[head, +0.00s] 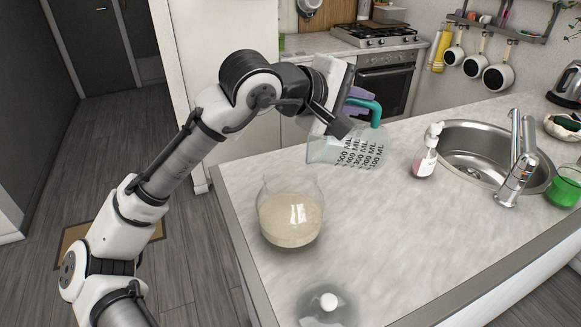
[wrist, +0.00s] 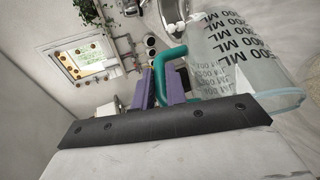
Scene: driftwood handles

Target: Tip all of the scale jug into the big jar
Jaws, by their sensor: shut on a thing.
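The scale jug (head: 350,150) is clear, with black ML marks and a teal handle (head: 367,107). It is tipped onto its side above the counter, mouth to the left, right of and above the big jar. My gripper, with purple fingers (wrist: 162,88), is shut on the teal handle; in the head view the wrist partly hides it. The jug fills the upper right of the wrist view (wrist: 235,50) and looks clear, with no contents I can make out. The big jar (head: 291,212) is round glass, open and upright on the counter, with pale beige contents in its lower part.
A glass lid with a white knob (head: 328,302) lies near the counter's front edge. A soap bottle (head: 425,158), the sink (head: 480,150) with its tap, and a green cup (head: 565,186) stand to the right. The counter (head: 385,225) between is clear.

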